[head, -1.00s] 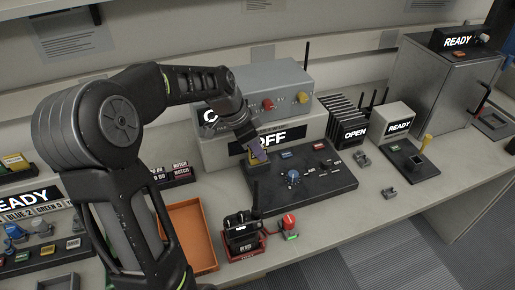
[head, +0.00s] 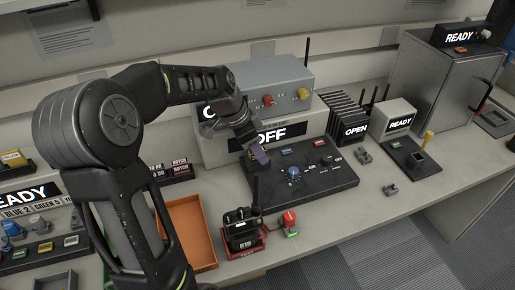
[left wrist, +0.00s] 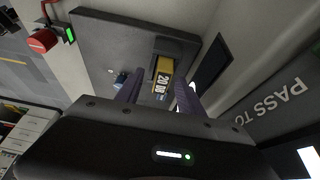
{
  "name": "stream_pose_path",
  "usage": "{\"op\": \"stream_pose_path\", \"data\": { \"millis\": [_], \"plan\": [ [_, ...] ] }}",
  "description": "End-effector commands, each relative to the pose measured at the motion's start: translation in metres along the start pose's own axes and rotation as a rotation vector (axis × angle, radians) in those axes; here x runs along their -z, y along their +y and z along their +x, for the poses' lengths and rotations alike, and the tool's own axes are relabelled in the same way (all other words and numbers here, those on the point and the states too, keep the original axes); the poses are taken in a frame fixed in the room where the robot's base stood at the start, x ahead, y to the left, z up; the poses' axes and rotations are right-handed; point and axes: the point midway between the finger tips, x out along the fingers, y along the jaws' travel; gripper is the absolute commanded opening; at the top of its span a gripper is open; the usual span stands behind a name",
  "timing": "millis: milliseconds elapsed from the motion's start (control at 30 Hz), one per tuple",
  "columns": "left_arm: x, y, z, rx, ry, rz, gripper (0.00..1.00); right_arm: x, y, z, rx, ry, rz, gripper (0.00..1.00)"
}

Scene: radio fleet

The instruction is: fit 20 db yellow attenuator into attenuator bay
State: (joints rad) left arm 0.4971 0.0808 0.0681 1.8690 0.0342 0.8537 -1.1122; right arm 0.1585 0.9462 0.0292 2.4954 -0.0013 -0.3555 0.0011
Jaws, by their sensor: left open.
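The yellow attenuator (left wrist: 162,76), marked 20 DB, sits at a dark recessed bay (left wrist: 176,47) in the black test panel (left wrist: 110,45). Whether it is fully seated I cannot tell. My left gripper (left wrist: 158,92) is open, with its two purple-grey fingers apart on either side of the attenuator's near end and a gap visible between. In the head view my left gripper (head: 260,156) is low over the left back part of the black panel (head: 325,182) and mostly hides the attenuator. My right gripper is not in view.
Behind the panel stands a grey box with an OFF display (head: 272,135). A radio in a red cradle (head: 243,232) and a red-topped button (head: 289,220) stand in front. An orange tray (head: 190,232) lies to the left.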

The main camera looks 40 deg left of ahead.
Motion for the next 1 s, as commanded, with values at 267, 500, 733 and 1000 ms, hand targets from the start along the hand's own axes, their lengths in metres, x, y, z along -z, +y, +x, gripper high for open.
{"op": "stream_pose_path", "data": {
  "millis": [267,500,733,1000],
  "plan": [
    [0.0,-0.001,-0.006,0.002,0.001,0.0,0.45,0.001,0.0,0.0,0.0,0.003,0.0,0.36],
    [0.001,-0.001,-0.04,0.005,0.002,0.0,0.45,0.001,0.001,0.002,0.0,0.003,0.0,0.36],
    [0.0,0.0,-0.072,0.001,0.001,0.0,0.45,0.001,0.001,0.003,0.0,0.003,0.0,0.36],
    [0.0,0.0,-0.078,0.0,0.0,0.0,0.45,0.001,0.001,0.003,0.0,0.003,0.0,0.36]
  ]
}}
